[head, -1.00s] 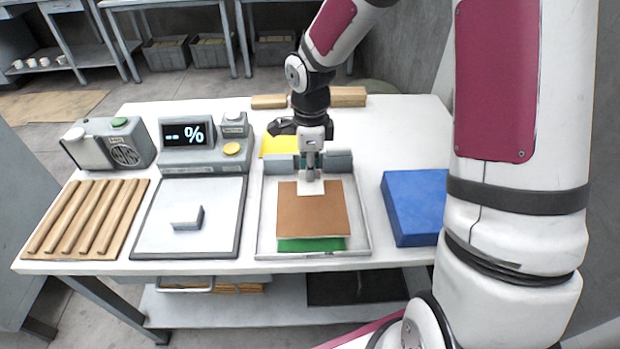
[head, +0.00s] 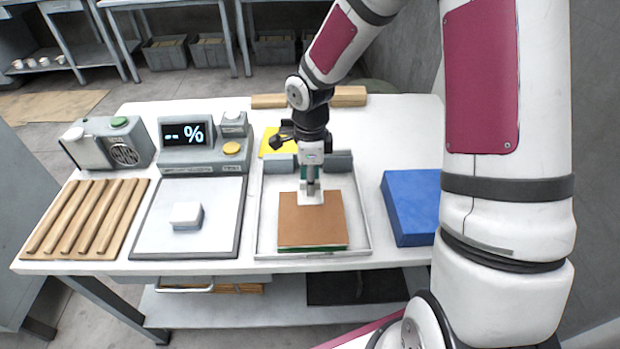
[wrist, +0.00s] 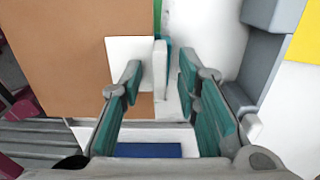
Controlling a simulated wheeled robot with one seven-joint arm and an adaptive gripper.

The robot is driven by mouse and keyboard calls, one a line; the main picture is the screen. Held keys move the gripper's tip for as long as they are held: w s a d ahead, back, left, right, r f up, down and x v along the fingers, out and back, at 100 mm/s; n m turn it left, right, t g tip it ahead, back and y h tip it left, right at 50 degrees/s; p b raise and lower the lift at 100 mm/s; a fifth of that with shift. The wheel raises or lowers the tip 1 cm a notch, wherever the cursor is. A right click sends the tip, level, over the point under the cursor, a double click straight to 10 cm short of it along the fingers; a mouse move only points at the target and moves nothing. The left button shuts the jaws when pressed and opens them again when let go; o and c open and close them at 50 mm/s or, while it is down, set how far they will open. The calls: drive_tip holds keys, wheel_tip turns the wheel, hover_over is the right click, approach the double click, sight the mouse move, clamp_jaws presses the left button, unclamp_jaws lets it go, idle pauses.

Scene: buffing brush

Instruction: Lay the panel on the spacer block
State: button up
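The brown panel (head: 311,221) lies flat over a green piece (head: 312,249) inside the shallow tray (head: 264,215). Only a thin green edge shows beneath its front, so their contact is hidden. A white plate with an upright tab (wrist: 160,66) sits at the panel's edge. My gripper (head: 311,187) points down at that tab. In the wrist view its teal fingers (wrist: 160,82) stand apart, with a gap on each side of the tab. I cannot tell which piece is the spacer block.
A grey display unit (head: 203,148) stands behind the white pad (head: 155,225). A ribbed wooden rack (head: 85,220) lies far left. A blue slab (head: 412,207) lies right of the tray. Grey blocks (head: 338,161) line the tray's back. Free table shows behind the slab.

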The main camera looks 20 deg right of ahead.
drive_tip(key=shift+r, duration=0.15)
wheel_tip(320, 180, up, 11)
wheel_tip(320, 180, up, 7)
drive_tip(key=n, duration=0.5)
hover_over(319, 203)
drive_tip(key=s+r+n+t, duration=0.2)
drive_tip(key=s+r+n, duration=0.1)
drive_tip(key=s+n, duration=0.5)
drive_tip(key=s+r+n+t, duration=0.1)
drive_tip(key=s+r+n, duration=0.2)
drive_tip(key=s+n, duration=0.5)
drive_tip(key=s, duration=0.4)
drive_tip(key=shift+r+n+t+p, duration=0.3)
drive_tip(key=shift+r+t, duration=0.1)
drive_tip(key=shift+s, duration=0.1)
drive_tip(key=shift+r+p, duration=0.65)
drive_tip(key=shift+r, duration=0.25)
